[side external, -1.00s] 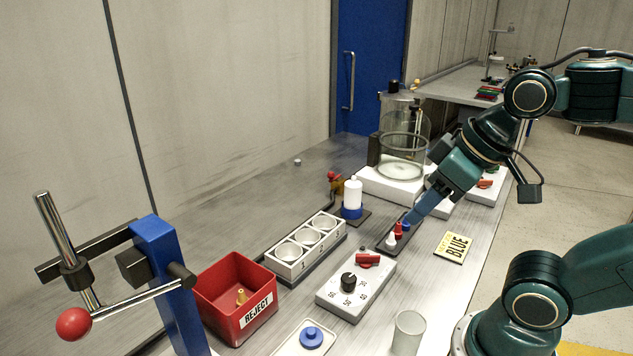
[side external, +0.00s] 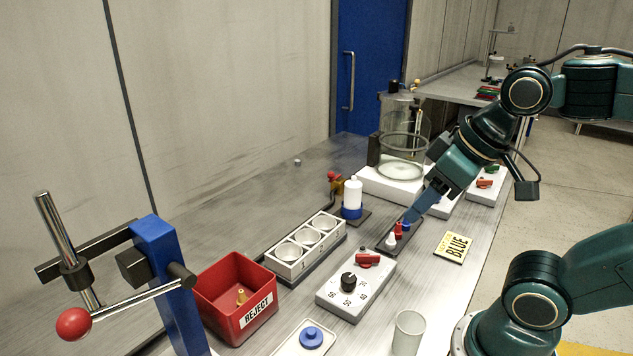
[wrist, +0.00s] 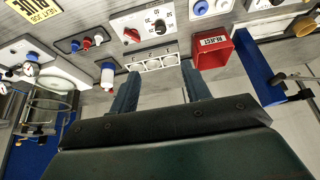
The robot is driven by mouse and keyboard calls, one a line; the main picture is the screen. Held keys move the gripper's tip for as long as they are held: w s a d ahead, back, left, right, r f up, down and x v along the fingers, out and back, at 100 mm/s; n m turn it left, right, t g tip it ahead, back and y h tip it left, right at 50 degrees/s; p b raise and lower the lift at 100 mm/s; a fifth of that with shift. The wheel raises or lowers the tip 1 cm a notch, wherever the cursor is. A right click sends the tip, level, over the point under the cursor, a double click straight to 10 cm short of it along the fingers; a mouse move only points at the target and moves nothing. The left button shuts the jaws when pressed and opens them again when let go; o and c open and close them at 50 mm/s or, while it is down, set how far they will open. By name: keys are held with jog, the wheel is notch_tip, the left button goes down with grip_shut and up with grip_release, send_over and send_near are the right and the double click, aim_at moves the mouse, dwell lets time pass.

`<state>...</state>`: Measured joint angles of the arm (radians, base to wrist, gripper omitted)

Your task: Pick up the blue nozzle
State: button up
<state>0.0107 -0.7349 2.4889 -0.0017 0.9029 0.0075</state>
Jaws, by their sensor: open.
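The blue nozzle (side external: 406,224) stands in a small dark rack (side external: 384,248), at the end farthest from the side camera. A red nozzle (side external: 398,229) and a white nozzle (side external: 391,241) stand in line with it. In the side view my gripper (side external: 412,215) overlaps the blue nozzle and partly hides it; I cannot tell whether they touch. In the wrist view the blue nozzle (wrist: 75,46) shows to the left of my fingers. My gripper (wrist: 160,70) is open, with nothing between its two fingers there.
A white bottle with a blue base (side external: 352,198) stands left of the rack. A dial box (side external: 342,302) and a white three-cup holder (side external: 290,268) lie nearer the camera. A yellow BLUE sign (side external: 454,247) lies right of the rack. A glass vessel (side external: 404,145) stands behind.

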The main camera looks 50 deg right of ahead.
jog(key=w+d+f+m+g, duration=0.1)
jog(key=w+d+m+g, duration=0.3)
jog(key=w+d+m, duration=0.65)
jog(key=w+d+f+m+g+y, duration=0.1)
jog(key=d+f, duration=0.4)
jog(key=d, duration=0.6)
jog(key=w+d+f+m+g, duration=0.1)
jog(key=d+f+m, duration=0.2)
jog(key=d, duration=0.7)
notch_tip(320, 180, down, 3)
jog(key=shift+w+d+r+y, duration=0.15)
jog(key=shift+d+r+y, duration=0.05)
jog(key=shift+d+y, duration=0.2)
send_over(406, 222)
jog(key=d, duration=0.2)
jog(key=shift+w+a+f, duration=0.15)
jog(key=shift+f, duration=2)
jog(key=shift+w+a+f, duration=0.1)
jog(key=shift+f, duration=2)
jog(key=shift+s+a+f, duration=0.1)
jog(key=shift+a+f, duration=0.1)
jog(key=shift+f, duration=1.1)
jog(key=shift+s+a+f, duration=0.1)
jog(key=shift+a+f, duration=0.05)
jog(key=shift+f, duration=1.1)
